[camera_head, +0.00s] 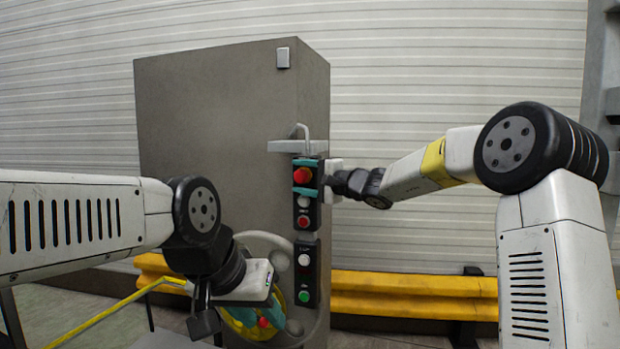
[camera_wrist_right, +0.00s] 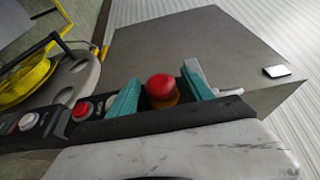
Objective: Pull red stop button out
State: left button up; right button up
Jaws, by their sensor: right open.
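The red stop button (camera_head: 302,175) is the round mushroom head at the top of the control panel on the grey cabinet. It also shows in the right wrist view (camera_wrist_right: 161,87), on a yellow-orange base. My right gripper (camera_head: 305,177) reaches in from the right, its teal fingers apart, one above and one below the button. In the right wrist view my right gripper (camera_wrist_right: 160,95) has a finger on each side of the button, with no clear contact. My left gripper (camera_head: 262,318) is low in front of the wheel, its teal fingers partly hidden; its jaw state is unclear.
Below the stop button are white, red and green buttons (camera_head: 303,297) on the panel. A grey-rimmed wheel (camera_head: 285,245) with yellow parts is left of it. A grey bracket (camera_head: 290,146) juts out just above the stop button. A yellow barrier (camera_head: 410,295) runs behind.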

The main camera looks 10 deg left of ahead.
grip_shut()
dwell(0.3)
jog(key=shift+a, duration=0.1)
jog(key=shift+s, duration=0.4)
jog(key=shift+s+a, duration=0.15)
jog(key=shift+s, duration=0.15)
grip_release()
